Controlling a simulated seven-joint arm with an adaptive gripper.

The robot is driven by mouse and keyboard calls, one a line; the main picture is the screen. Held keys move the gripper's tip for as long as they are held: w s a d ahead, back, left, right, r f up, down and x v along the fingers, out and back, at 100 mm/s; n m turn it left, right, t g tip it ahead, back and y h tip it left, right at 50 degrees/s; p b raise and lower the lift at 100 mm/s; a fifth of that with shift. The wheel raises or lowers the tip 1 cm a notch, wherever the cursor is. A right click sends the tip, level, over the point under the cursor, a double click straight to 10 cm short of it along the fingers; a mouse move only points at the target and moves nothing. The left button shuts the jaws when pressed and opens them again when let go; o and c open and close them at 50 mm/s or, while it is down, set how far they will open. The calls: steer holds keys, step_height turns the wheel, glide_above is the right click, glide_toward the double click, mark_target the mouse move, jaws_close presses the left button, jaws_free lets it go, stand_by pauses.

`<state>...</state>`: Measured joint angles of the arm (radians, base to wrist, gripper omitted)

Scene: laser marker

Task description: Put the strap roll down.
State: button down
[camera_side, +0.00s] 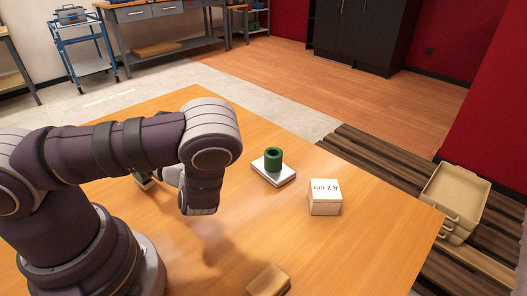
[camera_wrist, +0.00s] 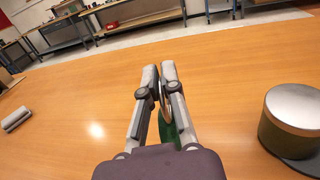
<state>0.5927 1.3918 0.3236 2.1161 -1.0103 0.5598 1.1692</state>
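In the wrist view, the two fingers of my gripper (camera_wrist: 158,72) point ahead over the table with their tips close together. A green round piece (camera_wrist: 168,128), perhaps the strap roll, shows between and under them, partly covered by the fingers. I cannot tell whether the fingers grip it or whether it touches the table. In the side view, my arm hides most of my gripper. A green cylinder with a dark round top (camera_side: 273,157) stands upright on a white block (camera_side: 284,176), to the right of my gripper.
A pale box marked 42cm (camera_side: 325,201) and a tan block (camera_side: 268,281) rest on the table (camera_side: 355,240). In the wrist view, a green tin with a metallic top (camera_wrist: 292,125) stands close on the right. A grey cylindrical piece (camera_wrist: 16,119) lies far left.

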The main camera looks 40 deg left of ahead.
step_height(320, 180, up, 7)
steer(key=shift+r, duration=0.2)
steer(key=shift+a+r, duration=0.1)
steer(key=shift+r, duration=0.2)
steer(key=w+a+f+m+t, duration=0.1)
steer(key=w+a+f, duration=0.2)
steer(key=a, duration=0.6)
steer(key=w+a+f+t, duration=0.2)
steer(key=a+f, duration=0.4)
steer(key=a, duration=0.2)
steer(key=shift+w+a+m, duration=0.35)
steer(key=shift+w+m, duration=0.05)
steer(key=c, duration=1.2)
jaws_free()
steer(key=shift+f, duration=0.1)
steer(key=shift+c, duration=0.2)
